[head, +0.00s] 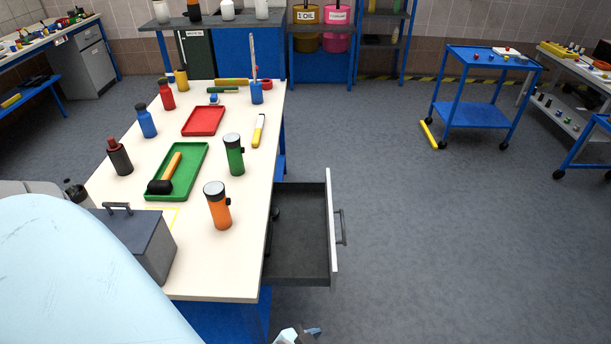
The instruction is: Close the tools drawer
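The drawer (298,235) stands pulled out from the right side of the workbench, with its grey inside showing. Its white front panel (331,228) carries a dark bar handle (341,227) on the outer side. A small dark thing (275,215) lies inside near the bench, partly hidden by the tabletop. A pale and dark tip (298,335), seemingly of my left gripper, just enters at the bottom edge, below and apart from the drawer. Its fingers are too cut off to tell open from shut. My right gripper is not in view.
The white-topped workbench (190,255) holds an orange flashlight (217,206), a green flashlight (234,155), a green tray (190,185) with a mallet, and a grey toolbox (135,240). The floor right of the drawer is clear. A blue cart (480,113) stands farther back right.

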